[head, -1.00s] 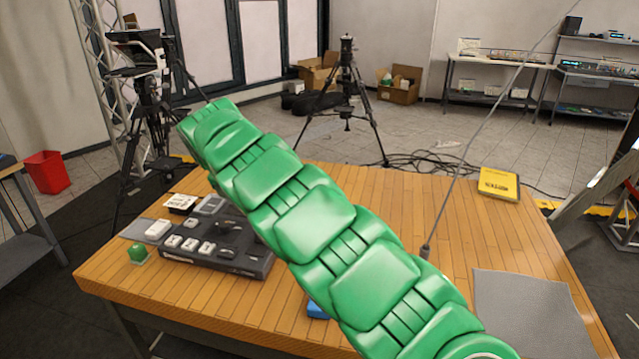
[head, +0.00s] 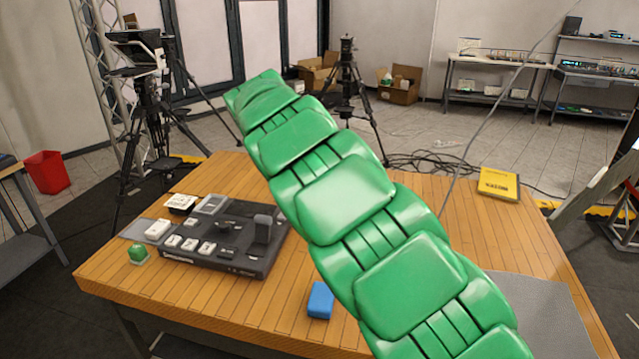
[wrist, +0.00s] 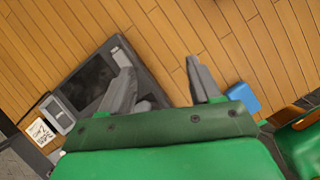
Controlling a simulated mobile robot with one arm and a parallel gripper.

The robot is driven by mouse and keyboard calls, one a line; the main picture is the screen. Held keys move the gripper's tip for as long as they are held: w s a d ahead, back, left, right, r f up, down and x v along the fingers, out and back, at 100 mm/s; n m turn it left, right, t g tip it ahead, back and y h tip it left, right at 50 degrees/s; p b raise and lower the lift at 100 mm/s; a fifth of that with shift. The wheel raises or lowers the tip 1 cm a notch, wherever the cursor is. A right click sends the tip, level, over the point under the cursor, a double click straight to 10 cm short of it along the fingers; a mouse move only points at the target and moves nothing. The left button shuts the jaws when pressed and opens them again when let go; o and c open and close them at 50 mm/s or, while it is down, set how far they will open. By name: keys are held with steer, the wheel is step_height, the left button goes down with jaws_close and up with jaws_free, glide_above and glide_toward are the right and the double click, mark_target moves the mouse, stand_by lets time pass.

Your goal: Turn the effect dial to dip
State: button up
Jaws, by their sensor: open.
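The dark control console (head: 215,262) lies on the wooden table, left of my arm in the head view. A small dark round knob (head: 224,227) stands on its top, probably the effect dial; its markings are too small to read. My gripper (wrist: 165,84) is open and empty in the wrist view, its two grey fingers apart above the table. The left finger overlaps the console (wrist: 88,82); the right one is over bare wood. The fingers hide part of the console, and I cannot make out the dial there. The head view does not show the fingers.
An upright dark lever (head: 262,229) rises at the console's right side. White buttons (head: 190,244) line its front left. A blue block (head: 320,300), a green block (head: 137,253), a yellow book (head: 498,184) and a grey mat (head: 535,305) lie on the table.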

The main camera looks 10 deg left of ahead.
mark_target(224, 224)
steer(key=d+r+m, duration=0.1)
steer(key=d+m, duration=0.1)
steer(key=d, duration=0.4)
steer(key=shift+s+r+h, duration=0.15)
steer(key=shift+r+h, duration=0.15)
steer(key=shift+r, duration=0.05)
steer(key=a+f+m+y, duration=0.1)
steer(key=a+m, duration=0.2)
steer(key=a, duration=0.1)
steer(key=s+a+f+m+y, duration=0.1)
steer(key=a+m, duration=0.2)
steer(key=a, duration=0.1)
steer(key=s+a+f+m+y, duration=0.1)
steer(key=a+f+m, duration=0.1)
steer(key=a, duration=0.2)
steer(key=shift+a+f+m+g, duration=0.1)
steer(key=shift+a+m+g, duration=0.3)
steer(key=s+a+f+m+y, duration=0.3)
steer(key=a+m, duration=0.7)
steer(key=a, duration=0.2)
steer(key=shift+g, duration=0.4)
steer(key=shift+x, duration=3.85)
steer(key=shift+s+d, duration=0.1)
steer(key=shift+d, duration=0.05)
steer(key=c, duration=1)
steer(key=shift+c, duration=0.2)
